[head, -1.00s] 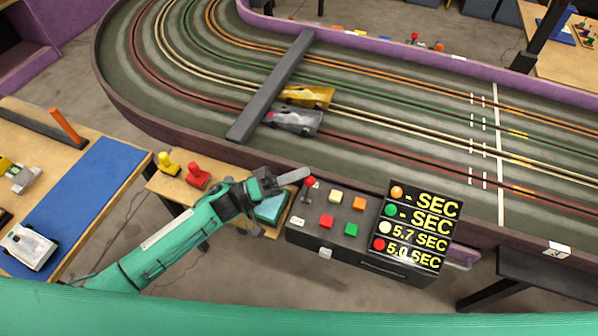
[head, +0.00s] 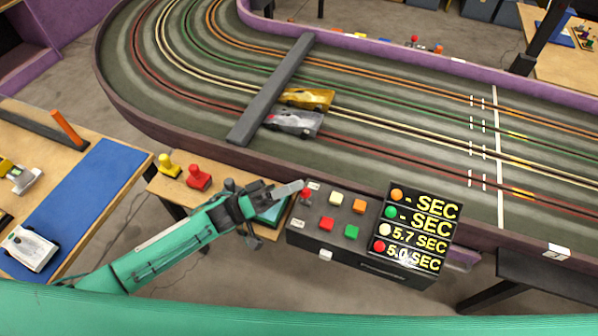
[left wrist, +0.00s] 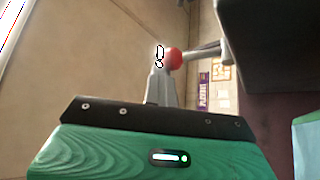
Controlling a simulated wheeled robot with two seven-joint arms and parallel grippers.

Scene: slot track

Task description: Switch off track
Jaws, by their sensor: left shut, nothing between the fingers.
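The black control box (head: 320,243) stands in front of the track and carries a lever with a red ball knob (head: 306,194) at its far left corner. The shut, empty fingers of my left gripper (head: 298,187) are at this knob and partly cover it in the head view. In the left wrist view the red knob (left wrist: 174,58) is right beside the fingertips (left wrist: 159,77) and looks to be touching them. Its metal stem runs off to the right there. My right gripper is not in view.
The box has several coloured buttons (head: 327,224) and a lap-time display (head: 418,229). A yellow car (head: 308,97) and a silver car (head: 295,122) stand on the track (head: 400,130) by the grey bridge (head: 270,90). Red (head: 198,178) and yellow (head: 168,166) controllers stand on the left shelf.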

